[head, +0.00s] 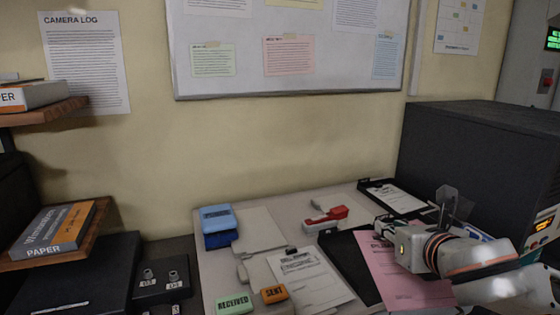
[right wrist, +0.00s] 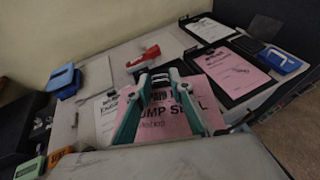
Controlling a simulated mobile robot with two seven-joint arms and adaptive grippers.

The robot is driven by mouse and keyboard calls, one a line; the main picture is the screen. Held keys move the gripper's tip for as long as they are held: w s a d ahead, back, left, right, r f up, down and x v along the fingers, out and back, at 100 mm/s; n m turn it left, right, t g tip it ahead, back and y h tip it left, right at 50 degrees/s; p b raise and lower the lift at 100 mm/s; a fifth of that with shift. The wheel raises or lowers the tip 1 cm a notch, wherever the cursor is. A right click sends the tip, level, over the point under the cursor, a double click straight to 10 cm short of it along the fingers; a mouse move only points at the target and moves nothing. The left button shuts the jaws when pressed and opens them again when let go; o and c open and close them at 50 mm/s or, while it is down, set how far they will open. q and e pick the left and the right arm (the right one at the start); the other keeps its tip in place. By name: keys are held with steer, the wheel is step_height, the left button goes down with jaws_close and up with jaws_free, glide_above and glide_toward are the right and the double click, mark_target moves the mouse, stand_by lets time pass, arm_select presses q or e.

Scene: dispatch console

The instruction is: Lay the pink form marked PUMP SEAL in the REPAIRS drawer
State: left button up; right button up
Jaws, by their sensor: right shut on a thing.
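The pink form marked PUMP SEAL (right wrist: 207,117) shows in the right wrist view between my gripper's fingers. In the head view the same pink form (head: 400,273) hangs over the desk's front right, its heading partly hidden by the gripper. My right gripper (head: 388,228) is shut on the form's upper edge; its fingers (right wrist: 160,84) also show in the wrist view. I cannot see a drawer marked REPAIRS. My left gripper is not in view.
A clipboard with white paper (head: 303,270), a red stapler (head: 326,218), a blue box (head: 217,220) and RECEIVED (head: 236,303) and SENT (head: 273,293) stamps occupy the desk. A dark cabinet (head: 470,145) stands at right. Shelves with paper boxes (head: 55,228) are at left.

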steer(key=shift+s+d+r, duration=0.15)
steer(key=shift+s, duration=0.5)
steer(key=shift+s+d+r, duration=0.1)
steer(key=shift+s+d, duration=0.05)
steer(key=shift+s, duration=0.7)
steer(key=shift+a, duration=0.25)
steer(key=shift+d, duration=0.35)
steer(key=shift+a, duration=0.15)
steer(key=shift+d, duration=0.2)
steer(key=shift+a, duration=0.1)
